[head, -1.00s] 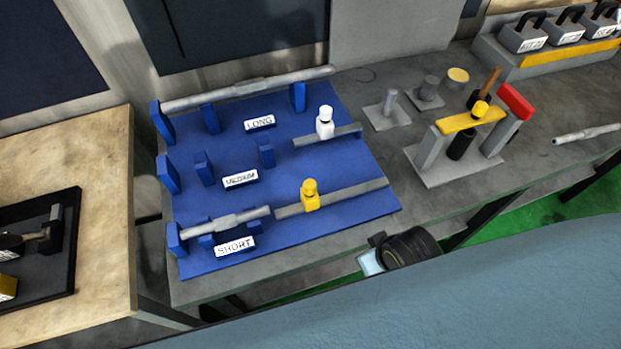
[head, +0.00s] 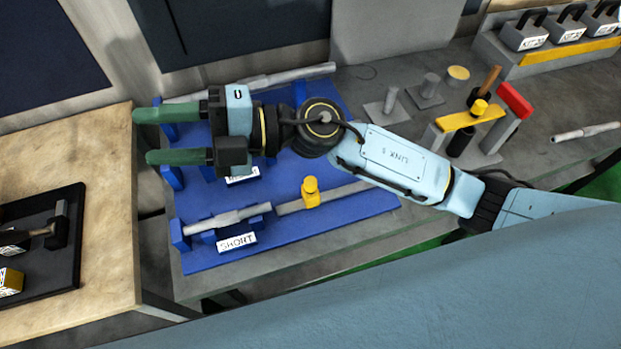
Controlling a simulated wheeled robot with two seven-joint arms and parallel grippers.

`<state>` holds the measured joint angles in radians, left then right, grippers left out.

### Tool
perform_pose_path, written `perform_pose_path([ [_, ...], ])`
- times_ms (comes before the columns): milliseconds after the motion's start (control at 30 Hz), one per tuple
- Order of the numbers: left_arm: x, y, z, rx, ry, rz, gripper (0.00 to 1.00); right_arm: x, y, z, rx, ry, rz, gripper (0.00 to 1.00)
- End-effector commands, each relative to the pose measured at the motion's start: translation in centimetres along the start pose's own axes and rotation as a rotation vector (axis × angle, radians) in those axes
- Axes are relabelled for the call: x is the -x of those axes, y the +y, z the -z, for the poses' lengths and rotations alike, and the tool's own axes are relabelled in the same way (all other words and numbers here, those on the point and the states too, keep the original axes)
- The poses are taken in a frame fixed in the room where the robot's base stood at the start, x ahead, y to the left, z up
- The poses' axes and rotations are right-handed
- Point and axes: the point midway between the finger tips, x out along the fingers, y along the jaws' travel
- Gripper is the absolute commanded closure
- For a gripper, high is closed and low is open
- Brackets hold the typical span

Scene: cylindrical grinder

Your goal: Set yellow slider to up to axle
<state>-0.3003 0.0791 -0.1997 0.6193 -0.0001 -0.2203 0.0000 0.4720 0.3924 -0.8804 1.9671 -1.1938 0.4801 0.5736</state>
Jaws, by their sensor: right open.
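The yellow slider (head: 311,192) stands on the lower grey rail (head: 345,193) of the blue board (head: 290,244). A short grey axle (head: 228,218) lies on blue supports to its left, behind the SHORT label (head: 237,242). A gap with bare rail separates slider and axle. My right gripper (head: 147,136) is open and empty, its green fingers pointing left over the board's left edge, behind and left of the slider. My right arm hides the white slider, the LONG label and much of the MEDIUM row. My left gripper is not in view.
A long axle (head: 290,76) lies along the board's back. Right of the board are a yellow-topped stand (head: 470,120), small grey posts (head: 390,100) and a loose grey shaft (head: 586,132). A wooden table (head: 95,240) with a black tray stands left.

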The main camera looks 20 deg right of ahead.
Motion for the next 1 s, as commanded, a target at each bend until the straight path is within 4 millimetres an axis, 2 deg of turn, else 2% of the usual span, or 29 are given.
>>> perform_pose_path([
  [67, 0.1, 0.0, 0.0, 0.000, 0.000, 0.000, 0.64, 0.1, -3.1, 1.5, 0.114, 0.145, 0.242, 0.52],
  [133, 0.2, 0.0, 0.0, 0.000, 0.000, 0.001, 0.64, 1.6, -6.2, 1.9, 0.192, 0.242, 0.473, 0.52],
  [200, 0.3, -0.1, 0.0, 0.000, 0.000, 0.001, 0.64, 4.3, -8.9, 1.1, 0.260, 0.304, 0.720, 0.52],
  [267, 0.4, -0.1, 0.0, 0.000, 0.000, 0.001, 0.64, 7.2, -10.7, -0.1, 0.305, 0.328, 0.929, 0.52],
  [367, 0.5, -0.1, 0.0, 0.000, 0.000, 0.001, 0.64, 12.4, -11.8, -3.1, 0.357, 0.314, 1.249, 0.52],
  [400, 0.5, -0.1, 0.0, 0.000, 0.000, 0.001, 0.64, 14.3, -11.8, -4.2, 0.369, 0.296, 1.359, 0.52],
  [500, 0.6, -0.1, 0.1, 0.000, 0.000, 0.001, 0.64, 18.3, -11.0, -6.4, 0.388, 0.242, 1.574, 0.52],
  [600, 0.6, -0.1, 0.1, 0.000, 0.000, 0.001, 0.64, 20.8, -10.2, -7.8, 0.393, 0.194, 1.706, 0.52],
  [767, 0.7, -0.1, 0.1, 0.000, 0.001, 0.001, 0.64, 22.2, -10.2, -8.5, 0.391, 0.168, 1.774, 0.52],
  [867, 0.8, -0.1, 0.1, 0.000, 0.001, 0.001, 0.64, 22.4, -11.5, -8.6, 0.388, 0.170, 1.775, 0.52],
  [1000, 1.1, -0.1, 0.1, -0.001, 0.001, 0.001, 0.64, 22.9, -14.2, -9.1, 0.387, 0.173, 1.773, 0.52],
])
